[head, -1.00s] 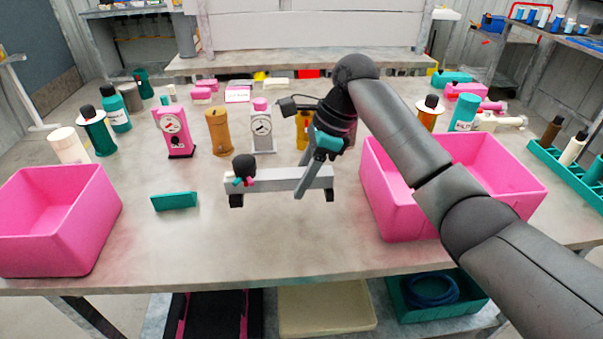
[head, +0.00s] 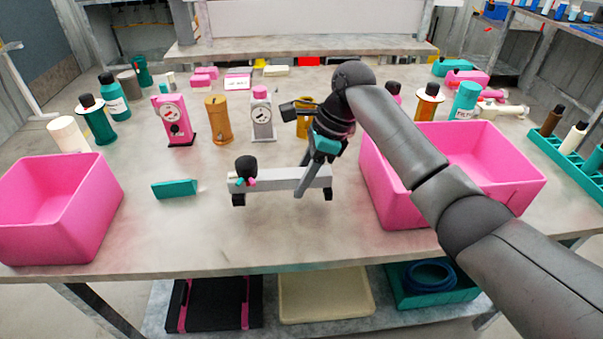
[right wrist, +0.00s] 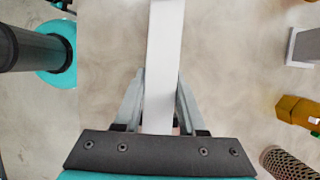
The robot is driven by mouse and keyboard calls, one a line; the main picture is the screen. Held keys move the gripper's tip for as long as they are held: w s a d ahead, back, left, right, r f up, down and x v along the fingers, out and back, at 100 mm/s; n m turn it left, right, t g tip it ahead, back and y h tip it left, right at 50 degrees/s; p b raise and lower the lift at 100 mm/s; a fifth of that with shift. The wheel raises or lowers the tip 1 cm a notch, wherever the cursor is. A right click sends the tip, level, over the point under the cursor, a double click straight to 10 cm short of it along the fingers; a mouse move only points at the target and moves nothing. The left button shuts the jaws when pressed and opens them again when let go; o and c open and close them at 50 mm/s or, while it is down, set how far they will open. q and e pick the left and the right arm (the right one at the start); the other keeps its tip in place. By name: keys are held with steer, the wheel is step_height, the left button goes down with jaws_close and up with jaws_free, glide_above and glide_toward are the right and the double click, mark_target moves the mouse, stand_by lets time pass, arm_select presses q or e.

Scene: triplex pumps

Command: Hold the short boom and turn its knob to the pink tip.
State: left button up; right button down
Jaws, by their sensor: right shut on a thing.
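The short boom (head: 283,178) is a light grey bar with small black feet near its ends, standing near the middle of the table. Its black knob (head: 245,166) is at the left end. A small teal tip (head: 239,181) and a small pink tip (head: 252,182) show just below the knob; which one the knob points to, I cannot tell. My right gripper (head: 304,181) is shut on the boom's right part, away from the knob. In the right wrist view the bar (right wrist: 163,65) runs between the two grey fingers. My left gripper is out of view.
A pink bin (head: 60,205) stands at the left and another (head: 395,190) at the right, under my right arm. A teal block (head: 174,189) lies left of the boom. Gauges, bottles and a brown cylinder (head: 217,121) stand behind. The table in front is clear.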

mark_target(301, 204)
steer(key=shift+f, duration=1.75)
steer(key=shift+f, duration=0.1)
stand_by(0.6)
